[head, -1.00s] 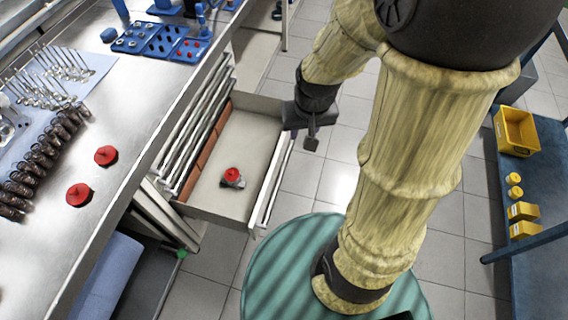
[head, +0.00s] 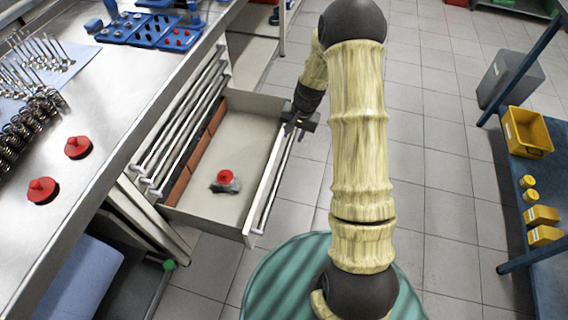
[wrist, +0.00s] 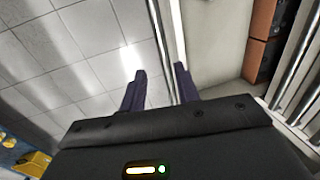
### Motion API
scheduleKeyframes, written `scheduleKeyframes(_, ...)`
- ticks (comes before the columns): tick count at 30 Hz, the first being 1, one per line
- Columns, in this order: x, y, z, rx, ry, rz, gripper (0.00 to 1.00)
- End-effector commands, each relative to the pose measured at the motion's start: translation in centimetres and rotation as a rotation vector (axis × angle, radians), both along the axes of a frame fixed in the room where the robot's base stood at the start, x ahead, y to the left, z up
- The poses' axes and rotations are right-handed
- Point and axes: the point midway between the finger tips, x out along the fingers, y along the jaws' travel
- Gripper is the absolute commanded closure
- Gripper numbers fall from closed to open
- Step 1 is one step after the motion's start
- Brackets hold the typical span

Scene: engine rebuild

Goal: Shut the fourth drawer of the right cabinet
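An open drawer (head: 222,150) sticks out from the cabinet under the workbench. It holds a red-topped part (head: 226,181). Its front panel (head: 266,184) carries a long bar handle (head: 277,186). My gripper (head: 300,127) is at the far end of this front. In the wrist view my gripper (wrist: 161,76) has its two dark fingers apart. The drawer's front edge and bar (wrist: 163,38) run between the fingers or just beyond them; contact cannot be told. Several shut drawer fronts with bar handles (head: 182,125) show beside the open drawer.
The metal workbench (head: 110,100) at left holds red parts (head: 42,190), springs, valves and blue trays (head: 150,38). A blue table (head: 530,190) with yellow bins (head: 527,131) stands at right. The tiled floor (head: 440,150) between is clear.

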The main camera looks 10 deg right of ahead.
Motion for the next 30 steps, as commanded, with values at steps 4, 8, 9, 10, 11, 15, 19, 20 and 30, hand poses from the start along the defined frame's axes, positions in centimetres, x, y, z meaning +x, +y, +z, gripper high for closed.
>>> scheduleKeyframes(4, 0.0, 0.0, 0.1, -0.001, 0.0, 0.001, 0.68)
scheduleKeyframes(8, 0.0, 0.1, -0.3, 0.0, 0.001, 0.001, 0.68)
scheduleKeyframes(9, 0.0, 0.1, -0.6, 0.0, 0.002, 0.001, 0.68)
scheduleKeyframes(10, 0.0, 0.2, -0.9, 0.0, 0.002, 0.001, 0.68)
scheduleKeyframes(11, 0.0, 0.2, -1.2, 0.0, 0.002, 0.001, 0.68)
scheduleKeyframes(15, 0.2, 0.6, -3.2, 0.001, 0.004, 0.002, 0.68)
scheduleKeyframes(19, 0.4, 1.0, -5.5, 0.001, 0.004, 0.002, 0.68)
scheduleKeyframes(20, 0.4, 1.1, -6.0, 0.0, 0.003, 0.002, 0.68)
scheduleKeyframes(30, 1.0, 2.1, -11.9, 0.0, 0.003, 0.003, 0.68)
